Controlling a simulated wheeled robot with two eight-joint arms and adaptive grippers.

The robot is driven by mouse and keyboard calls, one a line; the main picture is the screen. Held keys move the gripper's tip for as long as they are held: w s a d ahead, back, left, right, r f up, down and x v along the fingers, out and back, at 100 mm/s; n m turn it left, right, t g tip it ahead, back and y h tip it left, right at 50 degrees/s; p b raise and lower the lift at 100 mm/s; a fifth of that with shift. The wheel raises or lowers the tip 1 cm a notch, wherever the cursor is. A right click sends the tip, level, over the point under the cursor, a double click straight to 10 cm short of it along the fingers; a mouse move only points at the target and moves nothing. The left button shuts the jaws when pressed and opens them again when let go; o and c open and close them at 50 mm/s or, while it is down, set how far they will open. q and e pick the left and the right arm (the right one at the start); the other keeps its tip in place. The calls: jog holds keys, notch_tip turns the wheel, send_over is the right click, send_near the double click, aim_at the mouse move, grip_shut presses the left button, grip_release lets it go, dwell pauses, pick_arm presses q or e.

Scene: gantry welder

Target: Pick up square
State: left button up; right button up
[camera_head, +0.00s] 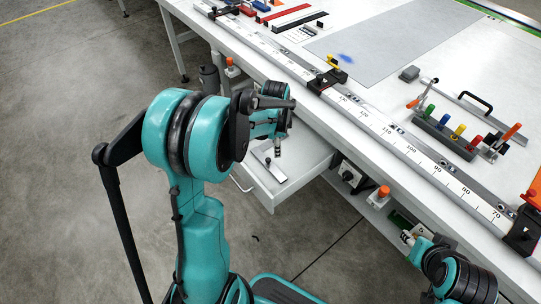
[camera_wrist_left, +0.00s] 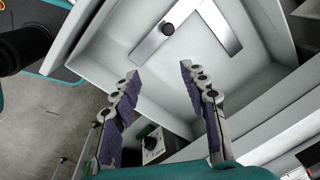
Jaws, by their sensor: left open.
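The square is a flat, L-shaped metal piece (camera_wrist_left: 215,25) with a round black knob on one leg. It lies on the floor of an open white drawer (camera_wrist_left: 258,80). In the head view part of the square (camera_head: 277,174) shows in the drawer (camera_head: 296,184), partly covered by my left arm. My left gripper (camera_wrist_left: 160,71) is open and empty, with its fingers apart above the drawer and pointing toward the square. The fingers appear apart from it. In the head view my left gripper (camera_head: 274,146) is small and partly hidden. My right gripper (camera_head: 407,238) is at the lower right, too small to judge.
The drawer hangs under a white bench with a ruler rail (camera_head: 395,140) along its edge. The drawer walls stand close around the square. A box with a black knob (camera_wrist_left: 153,143) and an orange button (camera_head: 383,191) sit under the bench edge. Open floor lies left.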

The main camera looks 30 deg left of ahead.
pick_arm(q)
jog(key=m+g, duration=0.1)
jog(key=m, duration=0.1)
send_near(269, 159)
jog(key=d+f, duration=0.1)
notch_tip(269, 159, down, 3)
jog(key=shift+a+f, duration=0.1)
jog(key=f+b, duration=0.1)
jog(key=f, duration=0.1)
jog(key=a+f+b, duration=0.1)
jog(key=f+b, duration=0.1)
jog(key=f, duration=0.1)
jog(key=shift+f, duration=0.25)
jog(key=shift+r, duration=0.1)
grip_shut()
